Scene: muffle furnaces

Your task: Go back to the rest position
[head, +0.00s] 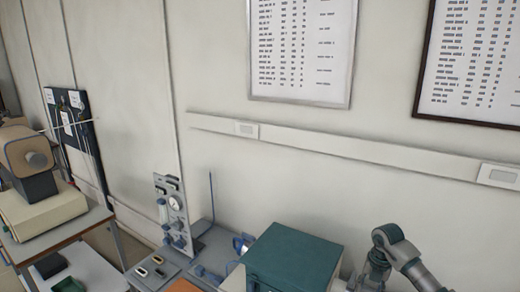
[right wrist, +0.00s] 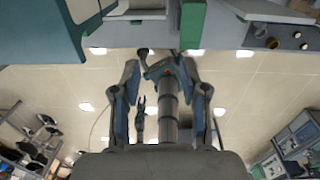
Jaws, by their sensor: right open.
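My right gripper (right wrist: 160,72) shows in the right wrist view with its two fingers spread apart and nothing between them. Behind the gap stands a grey column-like shape. In the head view a grey jointed arm (head: 398,258), which looks like my right arm, comes up at the lower right beside a teal box-shaped furnace (head: 296,258). The right gripper itself is out of the head view. My left gripper is in neither view.
A gauge panel (head: 172,208) stands on the bench left of the furnace. A beige device (head: 28,160) sits on a table at the far left. Framed charts (head: 302,50) and a socket rail (head: 330,143) are on the wall. A teal cabinet edge (right wrist: 45,35) fills the wrist view's upper left.

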